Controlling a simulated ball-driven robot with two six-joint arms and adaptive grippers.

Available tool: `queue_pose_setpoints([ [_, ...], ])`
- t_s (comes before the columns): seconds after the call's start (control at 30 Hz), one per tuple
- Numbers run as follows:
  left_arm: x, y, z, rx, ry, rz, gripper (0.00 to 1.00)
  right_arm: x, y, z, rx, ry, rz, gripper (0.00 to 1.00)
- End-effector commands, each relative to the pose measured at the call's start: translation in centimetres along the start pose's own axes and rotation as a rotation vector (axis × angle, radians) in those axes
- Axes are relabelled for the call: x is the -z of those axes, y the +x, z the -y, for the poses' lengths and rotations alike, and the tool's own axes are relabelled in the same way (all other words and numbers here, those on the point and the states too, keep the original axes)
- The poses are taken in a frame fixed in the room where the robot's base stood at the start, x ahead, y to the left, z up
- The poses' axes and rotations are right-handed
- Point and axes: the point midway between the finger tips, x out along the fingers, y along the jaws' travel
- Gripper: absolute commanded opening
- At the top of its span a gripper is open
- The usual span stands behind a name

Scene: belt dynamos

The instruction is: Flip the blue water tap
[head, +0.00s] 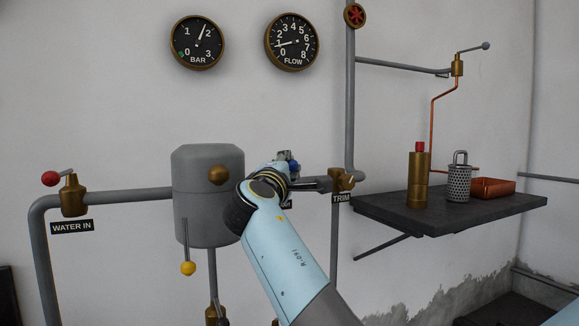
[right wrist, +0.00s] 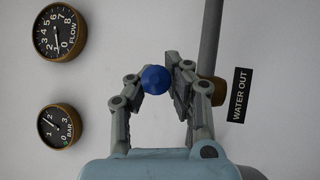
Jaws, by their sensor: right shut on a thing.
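The blue water tap shows as a round blue knob (right wrist: 155,80) in the right wrist view, beside a grey pipe with a brass part (right wrist: 219,91) and the WATER OUT label (right wrist: 240,94). My right gripper (right wrist: 157,76) has its fingers on either side of the knob and is shut on it. In the head view my right arm reaches up to the pipe right of the grey tank, and only a bit of the blue knob (head: 293,166) shows past the gripper. My arm hides most of this tap's body and label. My left gripper is not in view.
A red-knobbed WATER IN tap (head: 73,194) is at the left, and a grey tank (head: 207,215) with a yellow-ended lever (head: 188,268) stands in the middle. The TRIM valve (head: 340,181) is close right of my gripper. A dark shelf (head: 432,222) holds a brass cylinder (head: 418,180).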

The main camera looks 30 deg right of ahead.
Motion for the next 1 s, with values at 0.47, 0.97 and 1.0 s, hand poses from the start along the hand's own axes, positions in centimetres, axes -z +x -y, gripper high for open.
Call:
queue_pose_setpoints([
  [0.47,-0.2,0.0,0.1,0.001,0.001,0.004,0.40,0.3,-0.2,0.5,0.009,0.004,-0.010,0.12],
  [0.97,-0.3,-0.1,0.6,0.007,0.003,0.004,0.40,0.1,0.0,0.1,0.001,0.001,-0.004,0.46],
  [1.0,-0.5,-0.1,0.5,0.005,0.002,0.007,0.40,0.1,0.0,-0.1,0.000,0.001,-0.004,0.46],
])
